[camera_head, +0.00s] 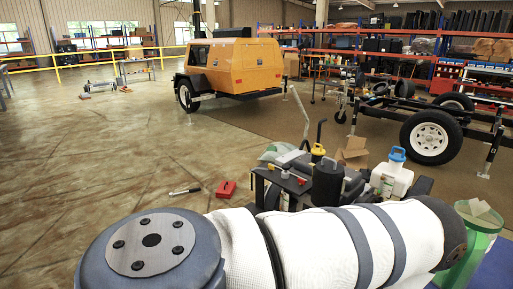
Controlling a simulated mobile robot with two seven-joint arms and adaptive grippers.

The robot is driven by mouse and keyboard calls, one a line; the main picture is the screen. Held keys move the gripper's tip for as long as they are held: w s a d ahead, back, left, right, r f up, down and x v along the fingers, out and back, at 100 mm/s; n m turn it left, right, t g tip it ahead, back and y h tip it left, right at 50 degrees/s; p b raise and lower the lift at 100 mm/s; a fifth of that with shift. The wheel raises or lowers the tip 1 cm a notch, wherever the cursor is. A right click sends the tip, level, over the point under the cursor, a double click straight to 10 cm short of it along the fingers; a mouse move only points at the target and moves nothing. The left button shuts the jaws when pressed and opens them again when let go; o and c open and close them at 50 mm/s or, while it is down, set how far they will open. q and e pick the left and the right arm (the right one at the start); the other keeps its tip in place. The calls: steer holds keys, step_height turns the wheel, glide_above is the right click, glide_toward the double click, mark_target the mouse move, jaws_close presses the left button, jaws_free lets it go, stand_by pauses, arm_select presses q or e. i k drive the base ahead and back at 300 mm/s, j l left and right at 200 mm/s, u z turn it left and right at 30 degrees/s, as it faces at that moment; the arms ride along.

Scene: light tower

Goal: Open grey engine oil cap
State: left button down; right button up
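I cannot make out a grey engine oil cap in this view. An orange light tower trailer (236,66) stands at the back, left of centre, with its body closed on the side I see. Neither of my grippers is in view. A large white and blue-grey arm part of mine fills the lower middle of the picture and hides what lies behind it.
Behind my arm a dark cart (292,184) carries bottles, including a white jug with a blue cap (393,174). A red box (226,189) and a tool (186,190) lie on the floor. A wheeled chassis (425,125) stands right. Left floor is mostly clear.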

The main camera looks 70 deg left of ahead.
mark_target(319, 152)
steer(key=u, duration=1.9)
steer(key=j, duration=0.1)
